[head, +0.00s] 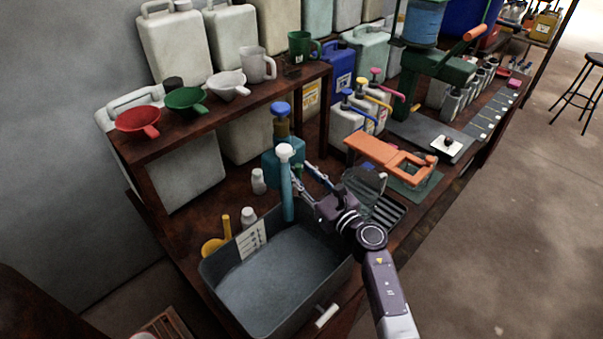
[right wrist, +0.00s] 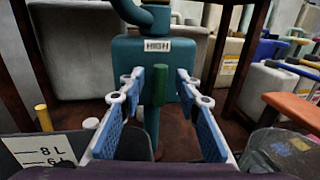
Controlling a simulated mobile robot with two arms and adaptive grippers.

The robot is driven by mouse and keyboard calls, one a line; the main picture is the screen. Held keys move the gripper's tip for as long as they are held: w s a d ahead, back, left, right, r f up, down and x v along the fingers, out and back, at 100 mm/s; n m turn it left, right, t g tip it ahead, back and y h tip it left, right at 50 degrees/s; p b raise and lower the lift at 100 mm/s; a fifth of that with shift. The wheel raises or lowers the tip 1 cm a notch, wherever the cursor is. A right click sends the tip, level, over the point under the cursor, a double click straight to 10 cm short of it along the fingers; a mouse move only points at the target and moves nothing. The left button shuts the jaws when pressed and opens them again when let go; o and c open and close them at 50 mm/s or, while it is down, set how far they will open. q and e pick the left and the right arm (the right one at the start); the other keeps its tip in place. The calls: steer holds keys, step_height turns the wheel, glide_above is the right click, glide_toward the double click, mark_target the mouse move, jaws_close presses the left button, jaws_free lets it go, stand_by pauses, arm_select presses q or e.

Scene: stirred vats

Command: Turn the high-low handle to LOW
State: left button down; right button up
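The high-low handle is a green upright grip (right wrist: 160,85) in front of a teal pump housing (right wrist: 185,52). A label reading HIGH (right wrist: 157,45) sits on the housing above the handle. In the head view the teal housing (head: 272,163) stands behind the grey vat. My right gripper (head: 308,177) is at the housing's front right. Its blue-padded fingers (right wrist: 158,84) are spread, one on each side of the handle in the right wrist view, with gaps on both sides. I cannot tell how far the handle reaches between them. My left gripper is not in view.
The grey vat (head: 212,270) lies below my right gripper, with a light blue tube (head: 287,195) rising from it. A dark shelf (head: 215,118) with funnels is at the left. An orange-handled device (head: 385,155) and a black ribbed tray (head: 385,213) are at the right.

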steer(key=shift+w+a, duration=0.15)
steer(key=shift+w, duration=0.05)
jaws_close()
stand_by(0.3)
